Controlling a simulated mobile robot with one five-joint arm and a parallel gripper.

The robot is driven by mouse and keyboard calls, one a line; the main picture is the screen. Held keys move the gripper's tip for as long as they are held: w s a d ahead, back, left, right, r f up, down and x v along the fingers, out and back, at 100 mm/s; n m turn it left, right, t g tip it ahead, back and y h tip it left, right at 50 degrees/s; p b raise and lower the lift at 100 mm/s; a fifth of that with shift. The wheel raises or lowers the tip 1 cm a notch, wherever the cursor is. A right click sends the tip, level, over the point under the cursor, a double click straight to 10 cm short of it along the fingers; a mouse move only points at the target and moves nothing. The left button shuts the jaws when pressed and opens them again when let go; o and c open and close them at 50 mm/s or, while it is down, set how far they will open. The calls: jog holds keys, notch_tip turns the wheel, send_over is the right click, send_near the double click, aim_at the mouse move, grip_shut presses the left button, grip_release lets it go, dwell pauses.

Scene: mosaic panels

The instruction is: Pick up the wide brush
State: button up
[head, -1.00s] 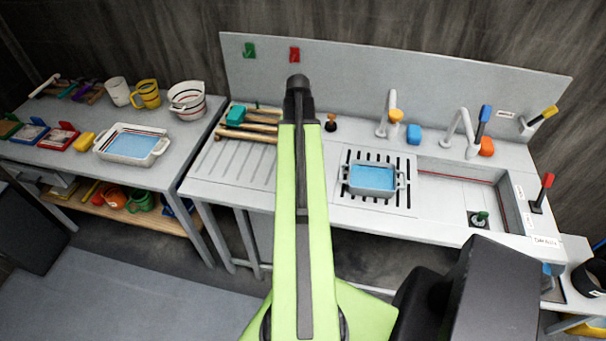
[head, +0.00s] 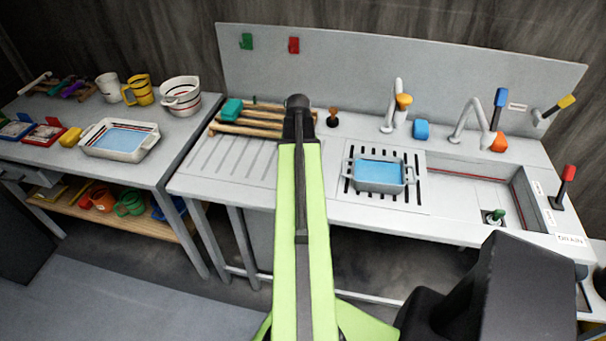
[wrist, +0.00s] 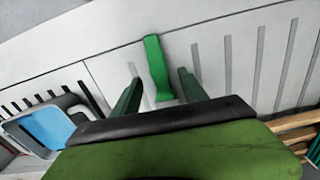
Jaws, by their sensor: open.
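In the wrist view a green object (wrist: 156,66) with a narrow shaft and a flared near end lies on the pale counter; it looks like the wide brush, but no bristles show clearly. My gripper (wrist: 160,90) is open, its two dark green fingers on either side of the green object's near end. I see a gap to each finger and cannot tell the height above the counter. In the head view my arm hides this object, and only the dark wrist end (head: 298,112) shows, not the fingertips.
A grey basin of blue water (head: 379,188) stands on the slotted drain right of my arm. A wooden rack (head: 240,125) with a teal block (head: 232,109) lies to the left. Taps (head: 395,105) and a sink (head: 480,180) are further right.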

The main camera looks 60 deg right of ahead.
notch_tip(320, 180, down, 4)
jog(key=b, duration=0.3)
jog(key=shift+f, duration=0.25)
jog(key=shift+r, duration=0.2)
jog(key=shift+c, duration=0.4)
grip_shut()
